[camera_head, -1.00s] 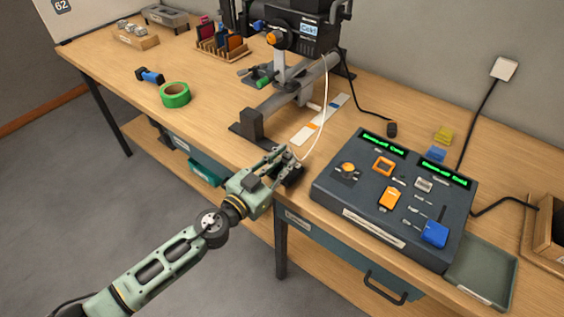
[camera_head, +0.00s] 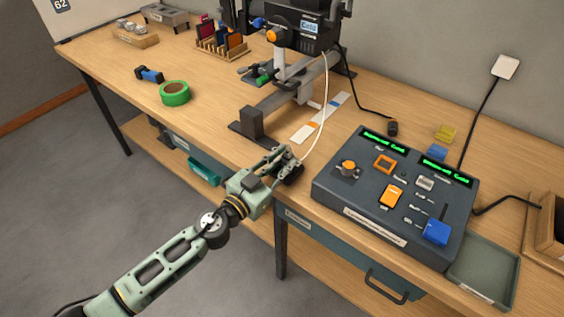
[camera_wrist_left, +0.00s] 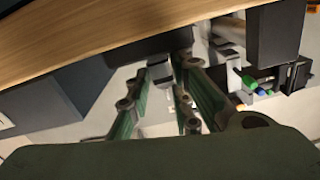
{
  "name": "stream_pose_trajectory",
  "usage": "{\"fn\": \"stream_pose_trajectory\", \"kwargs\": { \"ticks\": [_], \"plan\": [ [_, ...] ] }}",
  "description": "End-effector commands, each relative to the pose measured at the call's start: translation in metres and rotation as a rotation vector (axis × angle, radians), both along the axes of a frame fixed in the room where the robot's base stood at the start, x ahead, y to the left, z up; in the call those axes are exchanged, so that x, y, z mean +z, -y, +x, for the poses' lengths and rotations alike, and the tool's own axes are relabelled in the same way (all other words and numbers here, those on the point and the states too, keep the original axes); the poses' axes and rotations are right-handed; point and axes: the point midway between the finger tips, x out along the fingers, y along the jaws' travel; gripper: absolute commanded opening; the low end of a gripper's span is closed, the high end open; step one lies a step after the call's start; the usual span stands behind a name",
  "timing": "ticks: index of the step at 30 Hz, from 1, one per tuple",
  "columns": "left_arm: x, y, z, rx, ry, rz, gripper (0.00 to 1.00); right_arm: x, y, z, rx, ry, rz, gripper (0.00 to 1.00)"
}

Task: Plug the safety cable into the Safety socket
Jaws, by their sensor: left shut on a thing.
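My left gripper is at the front edge of the bench, left of the console, and is shut on the cable's end. The plug itself is mostly hidden by the fingers in the head view. In the left wrist view, the fingers (camera_wrist_left: 172,66) point away from the camera, with a small pale part between them. I cannot make out which socket is the Safety socket. My right gripper is not in view.
A metal stand foot (camera_head: 252,125) is behind the gripper. Green tape (camera_head: 175,93) lies further left. The front-left bench top is clear.

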Motion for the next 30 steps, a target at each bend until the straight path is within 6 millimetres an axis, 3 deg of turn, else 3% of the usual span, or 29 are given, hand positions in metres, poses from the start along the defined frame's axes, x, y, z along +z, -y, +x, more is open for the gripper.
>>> {"fn": "stream_pose_trajectory", "kwargs": {
  "ticks": [7, 8, 15, 25, 30],
  "plan": [
    [-0.004, 0.0, -0.001, -0.002, -0.006, 0.002, 0.0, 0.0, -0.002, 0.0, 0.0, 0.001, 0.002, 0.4],
    [-0.004, 0.0, -0.001, -0.002, -0.006, 0.002, 0.22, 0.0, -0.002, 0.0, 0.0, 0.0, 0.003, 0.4],
    [-0.004, -0.001, -0.001, 0.0, -0.007, 0.003, 0.42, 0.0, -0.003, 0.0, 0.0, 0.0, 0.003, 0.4],
    [-0.004, -0.002, -0.002, 0.001, -0.006, 0.003, 0.42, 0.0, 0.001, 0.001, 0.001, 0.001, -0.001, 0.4],
    [-0.005, -0.012, -0.016, 0.0, -0.009, 0.002, 0.42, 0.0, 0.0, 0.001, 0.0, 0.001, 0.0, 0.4]
  ]
}}
